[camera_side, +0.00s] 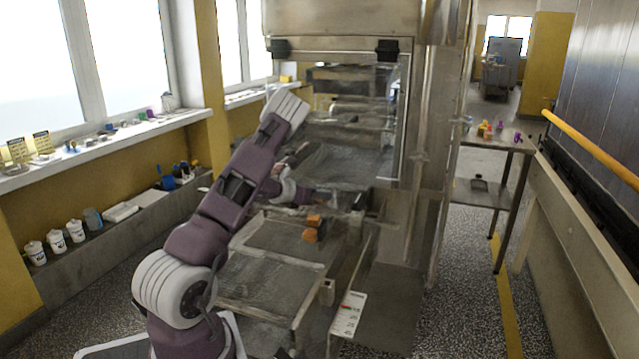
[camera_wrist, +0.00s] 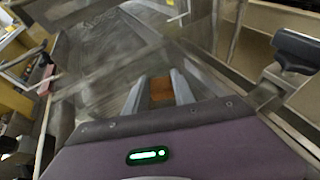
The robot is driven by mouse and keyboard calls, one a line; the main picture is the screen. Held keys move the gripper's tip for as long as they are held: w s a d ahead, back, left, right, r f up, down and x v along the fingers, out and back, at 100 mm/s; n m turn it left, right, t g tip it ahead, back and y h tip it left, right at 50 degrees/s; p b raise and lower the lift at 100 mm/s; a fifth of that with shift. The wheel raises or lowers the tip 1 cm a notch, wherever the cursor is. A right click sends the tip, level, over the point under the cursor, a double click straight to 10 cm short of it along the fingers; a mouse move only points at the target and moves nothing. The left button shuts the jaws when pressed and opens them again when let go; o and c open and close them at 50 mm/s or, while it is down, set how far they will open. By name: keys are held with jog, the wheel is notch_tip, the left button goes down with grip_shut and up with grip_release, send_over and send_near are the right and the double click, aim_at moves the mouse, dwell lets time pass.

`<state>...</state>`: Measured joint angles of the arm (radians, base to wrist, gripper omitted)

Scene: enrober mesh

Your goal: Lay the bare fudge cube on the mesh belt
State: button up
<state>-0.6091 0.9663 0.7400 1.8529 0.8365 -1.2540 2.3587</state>
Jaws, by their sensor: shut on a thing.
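The fudge cube (camera_wrist: 162,90) is a small brown block. In the wrist view it sits between the two pale fingers of my gripper (camera_wrist: 158,82), which is shut on it. In the side view my gripper (camera_side: 345,200) reaches in low at the front of the machine's opening, and the held cube is hard to make out there. The mesh belt (camera_side: 345,162) shows as a grey surface in the machine opening. In the wrist view a grey mesh surface (camera_wrist: 110,48) stretches ahead and left of the fingers. I cannot tell whether the cube touches it.
Two orange-brown blocks (camera_side: 312,228) show just below my gripper in the side view. The steel machine frame (camera_side: 418,150) stands close on the right. A grey tray surface (camera_side: 270,285) lies in front. A dark knob (camera_wrist: 297,48) sits at the right of the wrist view.

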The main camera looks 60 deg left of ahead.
jog(key=shift+f, duration=0.5)
jog(key=shift+f, duration=0.45)
jog(key=o, duration=1.1)
